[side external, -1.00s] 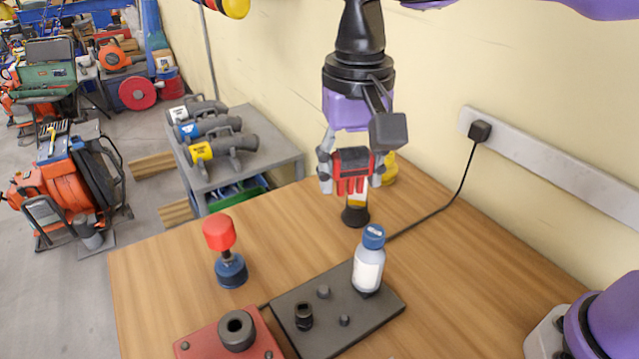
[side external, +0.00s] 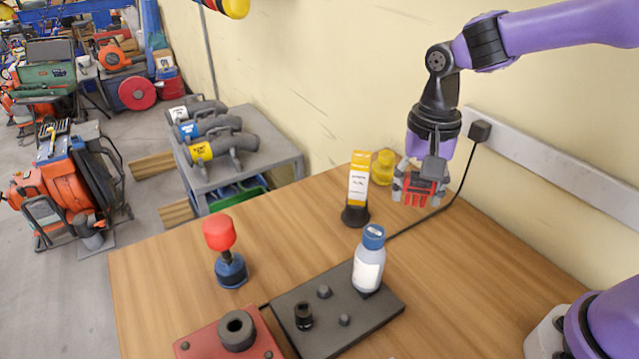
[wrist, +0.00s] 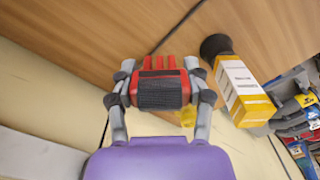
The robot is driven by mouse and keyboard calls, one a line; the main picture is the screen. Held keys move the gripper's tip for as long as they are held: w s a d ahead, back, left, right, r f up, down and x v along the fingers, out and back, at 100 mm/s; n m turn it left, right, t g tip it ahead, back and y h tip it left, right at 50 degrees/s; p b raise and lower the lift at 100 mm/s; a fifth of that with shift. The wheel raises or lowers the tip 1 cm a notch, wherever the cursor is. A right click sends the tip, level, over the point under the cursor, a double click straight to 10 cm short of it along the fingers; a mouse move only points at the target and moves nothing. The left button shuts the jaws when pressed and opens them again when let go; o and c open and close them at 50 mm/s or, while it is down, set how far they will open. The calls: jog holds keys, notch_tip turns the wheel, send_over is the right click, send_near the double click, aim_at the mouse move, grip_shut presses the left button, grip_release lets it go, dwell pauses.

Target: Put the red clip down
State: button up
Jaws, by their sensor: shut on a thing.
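My gripper (side external: 416,190) is shut on the red clip (side external: 420,193), which has a black ribbed middle and several red prongs pointing down. It hangs near the wall side of the wooden table (side external: 480,285); whether the prongs touch the wood I cannot tell. In the wrist view the clip (wrist: 160,88) sits between the two grey fingers, with its prongs toward the table.
Left of my gripper stand a yellow box (side external: 358,180) on a black base and a small yellow bottle (side external: 383,167). A black cable (side external: 440,208) runs close by. A white bottle with blue cap (side external: 369,262) stands on a dark plate (side external: 365,325). The right-hand table is clear.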

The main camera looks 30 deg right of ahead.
send_over(417, 217)
notch_tip(417, 217, down, 4)
jog(key=shift+a+r, duration=0.1)
jog(key=shift+f, duration=2.1)
jog(key=shift+f, duration=0.1)
jog(key=o, duration=1)
